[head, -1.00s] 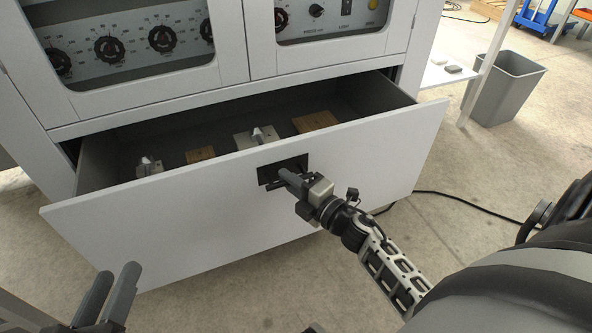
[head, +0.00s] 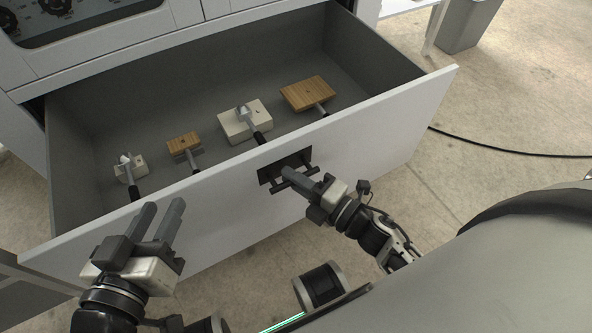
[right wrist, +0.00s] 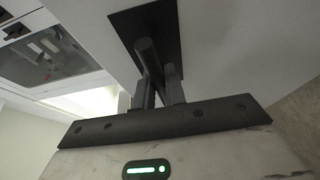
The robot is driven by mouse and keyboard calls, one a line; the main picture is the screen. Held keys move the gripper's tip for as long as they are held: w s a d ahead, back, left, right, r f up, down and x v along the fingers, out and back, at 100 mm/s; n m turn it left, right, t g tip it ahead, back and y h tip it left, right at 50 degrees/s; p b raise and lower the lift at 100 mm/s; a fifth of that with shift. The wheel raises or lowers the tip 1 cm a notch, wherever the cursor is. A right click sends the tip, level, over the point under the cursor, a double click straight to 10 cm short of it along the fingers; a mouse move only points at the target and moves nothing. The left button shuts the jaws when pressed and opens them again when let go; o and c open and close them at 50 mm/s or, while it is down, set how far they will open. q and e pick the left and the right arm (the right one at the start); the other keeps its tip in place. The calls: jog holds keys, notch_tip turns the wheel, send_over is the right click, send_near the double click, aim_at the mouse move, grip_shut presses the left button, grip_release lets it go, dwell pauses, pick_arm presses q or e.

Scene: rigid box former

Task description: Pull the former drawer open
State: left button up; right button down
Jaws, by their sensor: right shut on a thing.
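The former drawer (head: 225,212) stands well out of the white cabinet, its inside showing in the head view. Its black handle (head: 294,183) is on a dark plate in the middle of the front panel. My right gripper (head: 290,176) is shut on the handle bar; in the right wrist view the handle (right wrist: 147,55) runs between the two fingers. My left gripper (head: 160,222) is open and empty, in front of the left part of the drawer front. The hidden part of the handle lies behind my right fingers.
In the drawer lie a small white block (head: 130,168), a small wooden block (head: 184,145), a larger white block (head: 246,121) and a wooden block (head: 308,93), each with a dark handle. A grey bin (head: 467,25) stands at the back right, and a black cable (head: 500,150) crosses the floor.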

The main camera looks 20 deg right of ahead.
jog(key=shift+s+d, duration=0.1)
jog(key=shift+s, duration=0.1)
pick_arm(q)
jog(key=shift+s, duration=0.2)
jog(key=shift+w, duration=0.1)
pick_arm(e)
jog(key=c, duration=1.5)
grip_release()
jog(key=shift+o, duration=0.2)
